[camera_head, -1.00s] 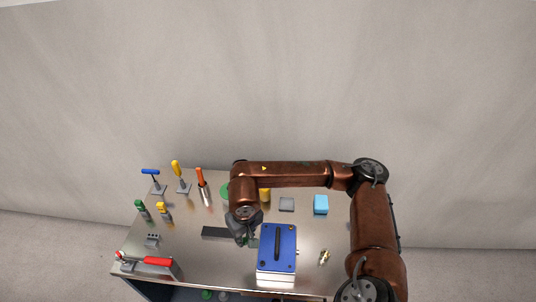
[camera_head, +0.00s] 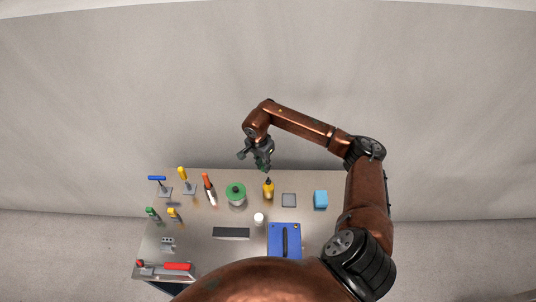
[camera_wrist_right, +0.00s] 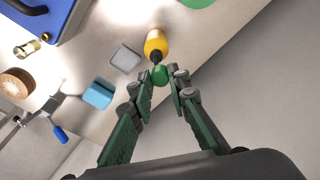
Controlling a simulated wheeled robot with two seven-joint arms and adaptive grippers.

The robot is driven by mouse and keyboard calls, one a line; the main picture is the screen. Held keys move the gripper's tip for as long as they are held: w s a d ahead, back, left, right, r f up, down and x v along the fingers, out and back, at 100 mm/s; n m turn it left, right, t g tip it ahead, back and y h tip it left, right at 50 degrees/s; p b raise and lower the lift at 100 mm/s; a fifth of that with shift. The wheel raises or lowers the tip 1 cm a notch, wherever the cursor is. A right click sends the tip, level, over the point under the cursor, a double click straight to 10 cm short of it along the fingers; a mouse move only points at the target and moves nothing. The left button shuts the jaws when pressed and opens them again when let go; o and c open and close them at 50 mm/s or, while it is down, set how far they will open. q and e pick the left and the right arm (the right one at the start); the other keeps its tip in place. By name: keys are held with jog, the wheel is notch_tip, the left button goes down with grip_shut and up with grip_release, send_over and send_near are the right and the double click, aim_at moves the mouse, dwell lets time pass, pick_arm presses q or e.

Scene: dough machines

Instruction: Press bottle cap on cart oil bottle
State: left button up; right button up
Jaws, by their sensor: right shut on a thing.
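The yellow oil bottle (camera_head: 268,188) with a dark tip stands upright at the back of the metal cart, right of a green-topped jar (camera_head: 236,193). My right gripper (camera_head: 262,163) is above and behind the bottle, near the cart's back edge. In the right wrist view, its fingertips (camera_wrist_right: 164,78) are shut on a small round green piece (camera_wrist_right: 160,75), which looks like the bottle cap. The yellow bottle (camera_wrist_right: 156,44) shows just beyond this piece; I cannot tell whether they touch. My left gripper is not in view.
On the metal cart (camera_head: 200,245), several upright tools stand at left and a red-handled tool (camera_head: 178,266) at front left. A white cylinder (camera_head: 259,219), grey block (camera_head: 289,200), light blue block (camera_head: 320,199) and blue box (camera_head: 285,240) also stand there. A wall rises behind.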

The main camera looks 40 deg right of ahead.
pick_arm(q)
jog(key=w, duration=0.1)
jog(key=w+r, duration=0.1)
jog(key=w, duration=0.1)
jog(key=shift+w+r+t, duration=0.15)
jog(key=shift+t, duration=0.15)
pick_arm(e)
jog(key=shift+s+d+m, duration=0.2)
jog(key=shift+d+m, duration=0.5)
jog(key=shift+d, duration=0.4)
